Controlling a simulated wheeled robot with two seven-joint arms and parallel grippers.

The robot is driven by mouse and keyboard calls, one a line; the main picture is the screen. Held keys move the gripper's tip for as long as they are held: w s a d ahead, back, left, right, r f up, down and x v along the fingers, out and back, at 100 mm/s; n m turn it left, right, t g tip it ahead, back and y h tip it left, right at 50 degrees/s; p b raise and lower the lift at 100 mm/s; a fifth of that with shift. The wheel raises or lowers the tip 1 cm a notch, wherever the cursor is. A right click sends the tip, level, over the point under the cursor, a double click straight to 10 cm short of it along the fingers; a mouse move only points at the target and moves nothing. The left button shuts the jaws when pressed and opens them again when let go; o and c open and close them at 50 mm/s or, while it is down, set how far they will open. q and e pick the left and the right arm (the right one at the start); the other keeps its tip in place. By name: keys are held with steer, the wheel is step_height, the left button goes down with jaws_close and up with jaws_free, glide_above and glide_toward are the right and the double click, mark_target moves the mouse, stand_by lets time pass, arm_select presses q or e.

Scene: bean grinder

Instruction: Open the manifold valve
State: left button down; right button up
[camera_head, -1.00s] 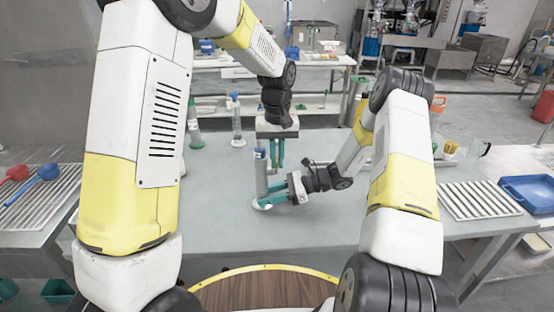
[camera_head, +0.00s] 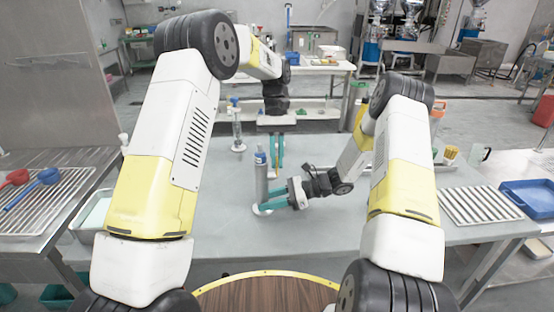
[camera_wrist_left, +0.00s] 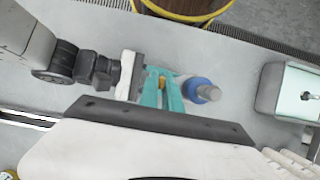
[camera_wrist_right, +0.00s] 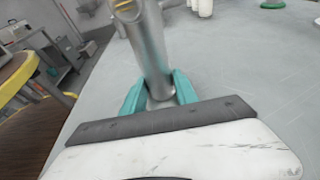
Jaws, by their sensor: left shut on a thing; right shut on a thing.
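A grey cylinder (camera_head: 261,182) with a blue top stands upright on a white round base (camera_head: 262,209) on the table. I take it for the manifold valve. My right gripper (camera_head: 283,197) is shut around its lower part. The right wrist view shows the grey body (camera_wrist_right: 150,55) between the teal fingers, with a yellow band (camera_wrist_right: 124,6) near its upper end. My left gripper (camera_head: 276,160) points down beside the blue top. It is shut on a small yellow-orange piece (camera_wrist_left: 162,82). The blue cap (camera_wrist_left: 196,90) is right next to these fingers. I cannot tell whether the yellow piece joins the cylinder.
A clear cylinder with a blue top (camera_head: 237,135) stands behind, to the left. A white tray (camera_head: 92,215) lies at the table's left side. A slatted rack (camera_head: 480,203) and a blue tray (camera_head: 530,196) are at the right. The table in front is mostly clear.

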arm_select(q)
steer(key=c, duration=1.8)
jaws_free()
steer(key=shift+r, duration=0.1)
steer(key=v, duration=1.2)
arm_select(e)
steer(key=o, duration=1.1)
steer(key=shift+c, duration=0.2)
